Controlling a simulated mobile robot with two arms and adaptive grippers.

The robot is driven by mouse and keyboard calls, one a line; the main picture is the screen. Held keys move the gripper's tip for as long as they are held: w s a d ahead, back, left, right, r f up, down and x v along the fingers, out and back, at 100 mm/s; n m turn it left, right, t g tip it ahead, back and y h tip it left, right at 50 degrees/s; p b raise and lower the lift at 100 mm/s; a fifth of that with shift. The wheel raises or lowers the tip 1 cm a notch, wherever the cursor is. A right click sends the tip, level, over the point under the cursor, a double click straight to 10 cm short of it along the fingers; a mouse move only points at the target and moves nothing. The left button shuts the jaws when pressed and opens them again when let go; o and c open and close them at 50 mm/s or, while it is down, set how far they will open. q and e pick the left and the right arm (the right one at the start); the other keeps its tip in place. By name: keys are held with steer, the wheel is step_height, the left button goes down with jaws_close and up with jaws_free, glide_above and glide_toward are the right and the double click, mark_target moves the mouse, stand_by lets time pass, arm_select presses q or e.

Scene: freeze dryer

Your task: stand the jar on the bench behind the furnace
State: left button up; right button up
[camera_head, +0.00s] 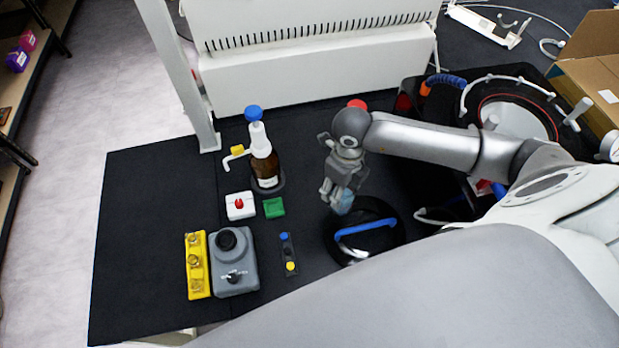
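My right gripper (340,200) comes in from the right and points down over the bench, just above a round black lid with a blue handle (368,228). A small pale-blue piece shows at its fingertips; I cannot tell whether it is a held object or part of the fingers. I cannot make out a thing that is clearly the jar. A brown bottle (265,165) with a white pump top and blue cap stands upright left of the gripper. I cannot tell which thing is the furnace. My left gripper is not in view.
The black bench (140,240) is bare at the left. A grey control box (233,262), a yellow strip (196,265), a white box with a red button (239,205) and a green block (274,207) sit near the middle. A white machine (310,70) stands at the back.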

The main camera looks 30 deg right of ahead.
steer(key=shift+w+a+f+b, duration=0.55)
steer(key=shift+w+f+b, duration=1.2)
steer(key=shift+f, duration=0.15)
steer(key=shift+w+a+f+b, duration=0.5)
steer(key=shift+w+f+b, duration=1.15)
steer(key=shift+w+f, duration=0.25)
steer(key=shift+w+a+f+b, duration=0.55)
steer(key=shift+w+f+b, duration=1.15)
steer(key=shift+f, duration=0.25)
steer(key=shift+s, duration=0.1)
steer(key=shift+f, duration=0.15)
steer(key=o, duration=1.2)
